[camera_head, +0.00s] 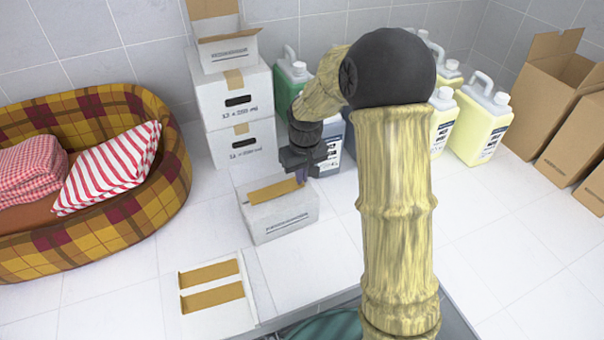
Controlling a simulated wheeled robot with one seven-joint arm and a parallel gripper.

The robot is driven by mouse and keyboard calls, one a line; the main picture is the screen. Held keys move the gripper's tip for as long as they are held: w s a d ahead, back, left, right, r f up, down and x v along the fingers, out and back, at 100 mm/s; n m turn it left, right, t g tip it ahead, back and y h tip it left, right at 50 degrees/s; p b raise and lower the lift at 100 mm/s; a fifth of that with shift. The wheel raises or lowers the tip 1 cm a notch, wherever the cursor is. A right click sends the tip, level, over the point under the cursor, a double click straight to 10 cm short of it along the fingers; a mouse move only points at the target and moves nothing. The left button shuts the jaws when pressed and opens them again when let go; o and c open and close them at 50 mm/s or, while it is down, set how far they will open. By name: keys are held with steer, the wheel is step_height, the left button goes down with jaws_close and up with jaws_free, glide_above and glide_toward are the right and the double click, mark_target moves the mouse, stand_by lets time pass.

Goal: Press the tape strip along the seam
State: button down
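A white closed box (281,219) sits on the tiled floor near the middle. A brown tape strip (270,192) lies along its top. My gripper (301,172) is at the right end of this strip, pointing down. A small purplish piece shows between or beside the fingers; I cannot tell whether it is part of the gripper or something held. Whether the fingertips touch the tape is too small to tell.
Two brown strips (213,298) lie on a white panel at the front. A plaid pet bed (160,195) with striped cushion (108,168) is left. Stacked white boxes (237,92) stand behind. Jugs (477,125) and open cardboard boxes (553,85) stand right. Floor left of the box is clear.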

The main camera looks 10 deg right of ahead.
steer(key=shift+f, duration=0.1)
steer(key=shift+d, duration=0.2)
steer(key=shift+a+f, duration=0.2)
steer(key=shift+a, duration=0.05)
steer(key=shift+s+d, duration=0.1)
steer(key=shift+s, duration=0.05)
steer(key=c, duration=2.1)
jaws_free()
steer(key=o, duration=0.5)
steer(key=shift+d, duration=0.1)
steer(key=o, duration=0.5)
steer(key=shift+f, duration=0.1)
steer(key=shift+o, duration=0.2)
